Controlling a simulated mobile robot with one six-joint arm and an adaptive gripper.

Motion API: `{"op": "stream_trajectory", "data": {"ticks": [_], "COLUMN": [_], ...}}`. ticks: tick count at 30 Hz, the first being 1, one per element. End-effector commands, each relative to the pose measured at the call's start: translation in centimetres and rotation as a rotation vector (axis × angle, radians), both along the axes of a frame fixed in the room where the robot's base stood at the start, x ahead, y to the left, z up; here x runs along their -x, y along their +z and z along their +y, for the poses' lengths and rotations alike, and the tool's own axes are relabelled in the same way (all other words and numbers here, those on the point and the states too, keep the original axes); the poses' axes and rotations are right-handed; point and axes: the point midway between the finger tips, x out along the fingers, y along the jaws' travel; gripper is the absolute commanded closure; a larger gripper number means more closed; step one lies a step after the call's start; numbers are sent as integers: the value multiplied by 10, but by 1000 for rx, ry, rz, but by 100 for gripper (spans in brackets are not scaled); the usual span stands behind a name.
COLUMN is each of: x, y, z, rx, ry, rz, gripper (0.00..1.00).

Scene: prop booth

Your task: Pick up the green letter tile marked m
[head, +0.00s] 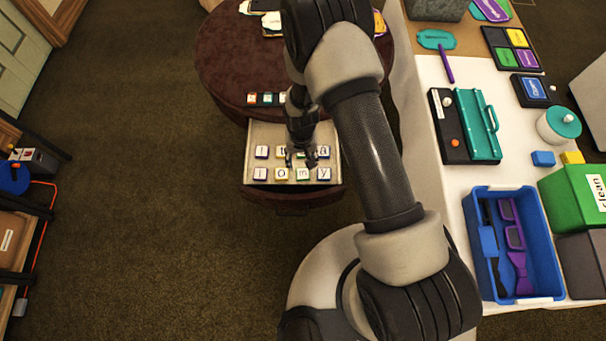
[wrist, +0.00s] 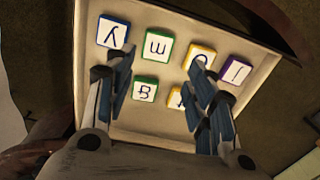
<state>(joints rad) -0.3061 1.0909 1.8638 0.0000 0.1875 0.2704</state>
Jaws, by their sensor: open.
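The green letter tile marked m (head: 303,174) lies in the front row of the open drawer (head: 252,150), between the o tile (head: 281,174) and the y tile (head: 323,174). In the wrist view the m tile (wrist: 157,46) appears upside down, white-faced with a green edge. My gripper (head: 300,161) is over the drawer, fingers pointing down. In the wrist view my gripper (wrist: 154,78) is open and empty, and the m tile shows just beyond and between its fingertips. Another green-edged tile (wrist: 145,89) lies nearer, between the fingers. Some back-row tiles are partly hidden by the gripper.
The drawer walls surround the tiles closely. The round dark table (head: 225,60) stands behind the drawer with a row of small tiles (head: 265,99) on it. At right, a white-topped table (head: 445,185) holds a blue bin (head: 480,280). Floor at left is clear.

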Motion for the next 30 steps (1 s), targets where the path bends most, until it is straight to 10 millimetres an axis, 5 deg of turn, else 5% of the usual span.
{"op": "stream_trajectory", "data": {"ticks": [3,14,22,30], "x": [1,0,1,0], "y": [-26,-50,-90,-93], "z": [0,-1,-4,-3], "rx": [1,0,0,0], "ry": [0,0,0,0], "rz": [2,-1,1,-1], "gripper": [50,50,50,50]}}
